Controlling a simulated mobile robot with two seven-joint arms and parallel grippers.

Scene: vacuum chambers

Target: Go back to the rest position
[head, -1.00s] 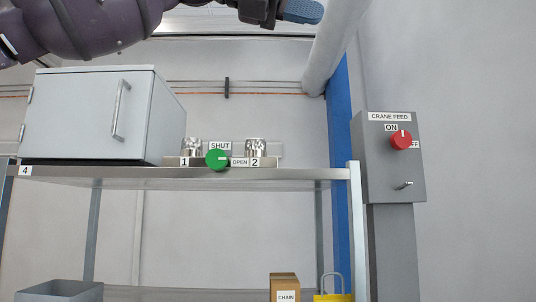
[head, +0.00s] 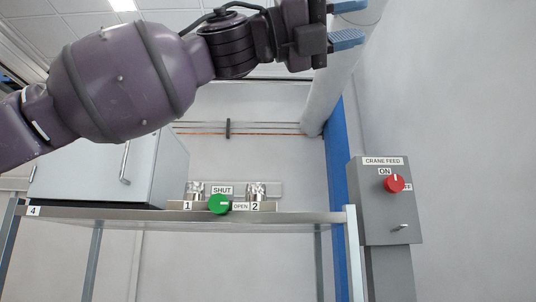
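My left arm comes in from the left across the top of the head view. Its gripper (head: 347,22) is at the top, right of centre, with two blue fingertips spread apart and nothing between them. It hangs in free air in front of the pale pipe, well above the shelf and clear of the knobs. My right gripper is not in view.
A metal shelf (head: 120,214) carries a grey cabinet (head: 90,180), partly hidden by my arm, and a green knob (head: 218,204) between fittings 1 and 2. A grey crane feed box (head: 375,225) with a red knob (head: 394,183) stands right. The air between is free.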

